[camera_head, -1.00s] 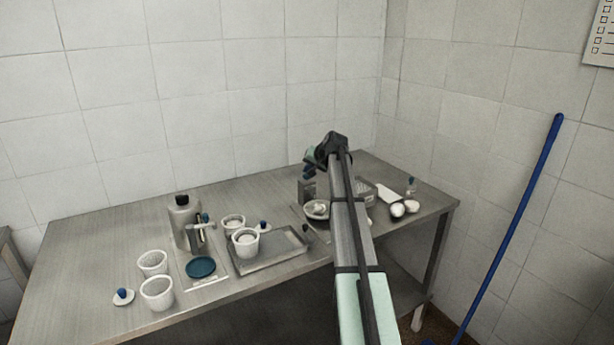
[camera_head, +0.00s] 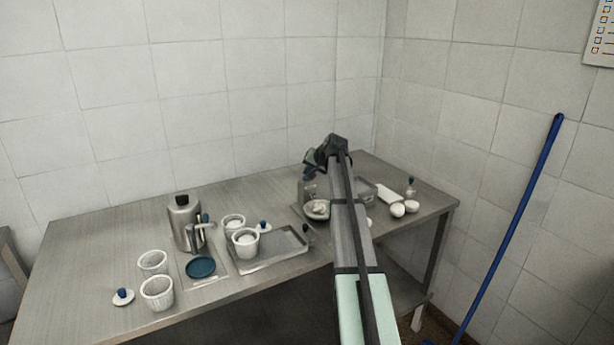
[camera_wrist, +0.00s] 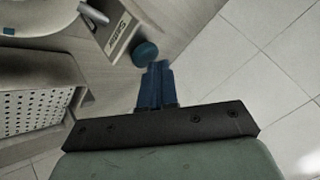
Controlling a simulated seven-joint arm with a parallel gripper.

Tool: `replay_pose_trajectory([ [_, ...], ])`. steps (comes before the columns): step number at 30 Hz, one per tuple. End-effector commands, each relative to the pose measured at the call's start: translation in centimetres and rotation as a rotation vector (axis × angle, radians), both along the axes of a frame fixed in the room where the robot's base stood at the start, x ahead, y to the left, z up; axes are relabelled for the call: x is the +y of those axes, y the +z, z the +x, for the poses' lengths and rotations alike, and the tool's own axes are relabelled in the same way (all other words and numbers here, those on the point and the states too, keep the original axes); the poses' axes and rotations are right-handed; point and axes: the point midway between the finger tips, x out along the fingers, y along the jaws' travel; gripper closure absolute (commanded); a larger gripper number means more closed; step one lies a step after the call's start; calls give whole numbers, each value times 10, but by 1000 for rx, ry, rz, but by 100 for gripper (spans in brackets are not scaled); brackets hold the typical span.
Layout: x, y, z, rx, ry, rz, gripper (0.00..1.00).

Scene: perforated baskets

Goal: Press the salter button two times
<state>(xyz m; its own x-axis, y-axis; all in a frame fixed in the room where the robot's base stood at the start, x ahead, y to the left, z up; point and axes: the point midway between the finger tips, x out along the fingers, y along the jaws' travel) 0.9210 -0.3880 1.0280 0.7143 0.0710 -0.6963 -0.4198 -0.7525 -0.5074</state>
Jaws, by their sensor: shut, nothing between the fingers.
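The salter (camera_wrist: 122,36) is a grey box with its name printed on the side, in the upper left of the wrist view. Its round dark teal button (camera_wrist: 146,53) faces my fingers. My gripper (camera_wrist: 157,66) is shut and empty, with its blue fingertips just beside the button. I cannot tell whether they touch it. In the head view the salter (camera_head: 309,189) stands toward the right end of the table, with my gripper (camera_head: 309,174) over it, partly hidden by my arm.
A perforated basket (camera_wrist: 35,112) lies left of my fingers in the wrist view. A bowl (camera_head: 316,209) stands in front of the salter. The table's back left is clear.

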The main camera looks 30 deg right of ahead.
Motion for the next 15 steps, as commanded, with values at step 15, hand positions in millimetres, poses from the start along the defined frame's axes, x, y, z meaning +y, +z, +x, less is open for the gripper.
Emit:
replay_pose_trajectory([
  [15, 0, 15, 0, 0, 0, 0, 100],
])
